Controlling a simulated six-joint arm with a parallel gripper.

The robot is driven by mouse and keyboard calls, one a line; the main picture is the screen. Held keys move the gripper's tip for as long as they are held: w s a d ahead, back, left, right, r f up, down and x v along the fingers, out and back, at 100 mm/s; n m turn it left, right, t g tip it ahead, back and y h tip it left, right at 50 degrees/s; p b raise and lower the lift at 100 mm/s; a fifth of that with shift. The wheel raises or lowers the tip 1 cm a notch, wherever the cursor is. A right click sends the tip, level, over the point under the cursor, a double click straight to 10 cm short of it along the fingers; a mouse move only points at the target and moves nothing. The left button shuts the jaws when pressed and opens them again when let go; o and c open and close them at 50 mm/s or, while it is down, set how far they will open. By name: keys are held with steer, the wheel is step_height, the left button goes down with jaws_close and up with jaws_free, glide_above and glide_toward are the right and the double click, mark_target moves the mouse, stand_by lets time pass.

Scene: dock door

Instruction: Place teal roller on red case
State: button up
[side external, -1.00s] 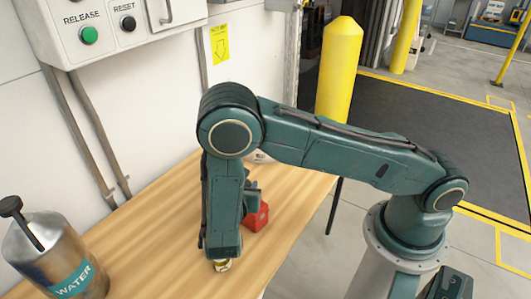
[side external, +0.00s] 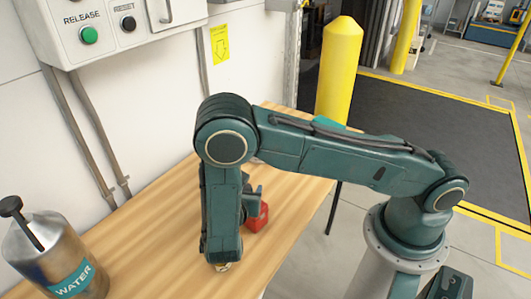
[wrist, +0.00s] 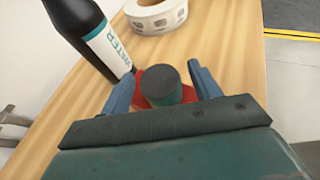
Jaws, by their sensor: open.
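The teal roller (wrist: 163,86) shows in the wrist view as an upright cylinder with a dark top, standing over the red case. The red case (wrist: 188,94) shows around the roller's lower part. It also shows in the side view (side external: 258,216), partly hidden behind my arm. My gripper (wrist: 162,84) is open, with one blue finger on each side of the roller and visible gaps between fingers and roller. In the side view my arm hides the roller and most of my gripper. The contact between roller and case is hard to see.
A white label roll (wrist: 157,17) lies beyond the case. The table's edge is to the right.

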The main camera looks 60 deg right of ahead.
steer(key=shift+r, duration=0.15)
steer(key=shift+s+a+r, duration=0.1)
steer(key=shift+a, duration=0.1)
steer(key=v, duration=1.1)
steer(key=shift+s+a, duration=0.15)
steer(key=shift+a, duration=0.15)
steer(key=shift+d+r, duration=0.1)
steer(key=s+d+r+m+g+y, duration=0.2)
steer(key=d+r+m+y, duration=0.25)
steer(key=r+m, duration=0.3)
steer(key=s+d+r+m+g+y, duration=0.1)
steer(key=d+r+m+g+y, duration=0.15)
steer(key=d+r+m, duration=0.4)
steer(key=s+d+r+m+t+y, duration=0.2)
steer(key=s+r+m+t+y, duration=0.2)
steer(key=s+r+m, duration=0.5)
steer(key=s+r+y, duration=0.1)
steer(key=s+r, duration=0.1)
steer(key=s, duration=0.3)
steer(key=shift+r, duration=0.15)
